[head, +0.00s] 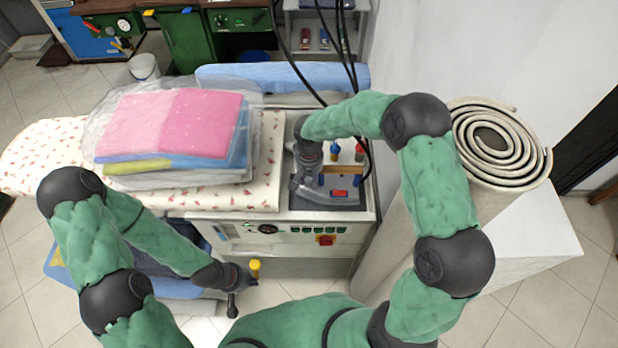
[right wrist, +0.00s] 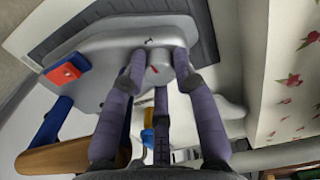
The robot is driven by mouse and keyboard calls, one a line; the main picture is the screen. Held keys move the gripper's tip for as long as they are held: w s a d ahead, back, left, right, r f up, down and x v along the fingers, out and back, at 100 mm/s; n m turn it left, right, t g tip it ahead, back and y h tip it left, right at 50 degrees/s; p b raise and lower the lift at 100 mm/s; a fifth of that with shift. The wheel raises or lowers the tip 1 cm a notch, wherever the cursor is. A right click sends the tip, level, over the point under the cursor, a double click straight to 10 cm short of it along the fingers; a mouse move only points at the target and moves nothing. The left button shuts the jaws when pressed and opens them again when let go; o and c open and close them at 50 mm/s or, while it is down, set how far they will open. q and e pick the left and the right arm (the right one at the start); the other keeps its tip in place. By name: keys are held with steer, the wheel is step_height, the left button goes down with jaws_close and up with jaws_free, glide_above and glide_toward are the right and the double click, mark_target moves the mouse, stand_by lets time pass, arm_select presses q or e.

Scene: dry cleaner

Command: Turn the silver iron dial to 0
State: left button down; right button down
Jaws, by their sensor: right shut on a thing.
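The silver iron (head: 345,190) stands on a dark rest at the right end of the ironing table. In the right wrist view, its grey body (right wrist: 115,50) fills the upper middle. Its small round silver dial (right wrist: 159,72) shows between my fingertips. A small red mark shows near it, but no numbers are readable. My right gripper (head: 302,186), also in the right wrist view (right wrist: 158,76), is shut on the dial, with fingers on both sides. My left gripper (head: 238,288) hangs low in front of the table, away from the iron; its opening is unclear.
The iron's brown handle (right wrist: 60,157) with blue supports and a red switch (right wrist: 66,72) are close to my right fingers. Bagged folded laundry (head: 175,125) lies on the table to the left. Black cables hang above the iron. A rolled mat (head: 495,145) stands at the right.

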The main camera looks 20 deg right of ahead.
mark_target(309, 180)
steer(key=shift+n, duration=0.7)
steer(key=c, duration=1)
jaws_free()
steer(key=shift+o, duration=0.2)
step_height(309, 180, up, 12)
